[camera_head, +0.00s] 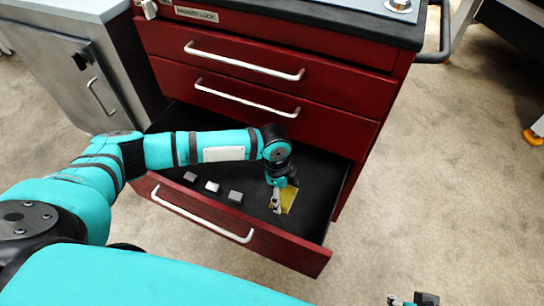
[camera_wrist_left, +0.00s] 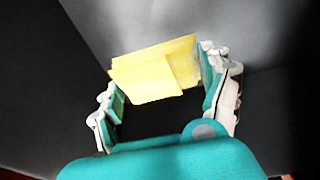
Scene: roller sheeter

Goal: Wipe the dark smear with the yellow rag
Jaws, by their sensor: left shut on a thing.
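The yellow rag (camera_head: 289,198) is in the right part of the open bottom drawer. My left gripper (camera_head: 277,206) reaches down into the drawer and is shut on the rag. In the left wrist view the folded rag (camera_wrist_left: 155,70) lies between the two spread fingers of the gripper (camera_wrist_left: 160,88). I cannot make out the dark smear against the black drawer floor. My right gripper (camera_head: 413,300) shows only in part at the bottom edge, and its jaws cannot be read.
The open drawer (camera_head: 240,232) belongs to a red cabinet (camera_head: 270,60) with shut drawers above. A grey cabinet (camera_head: 65,70) stands at left. The floor (camera_head: 430,190) at right is clear.

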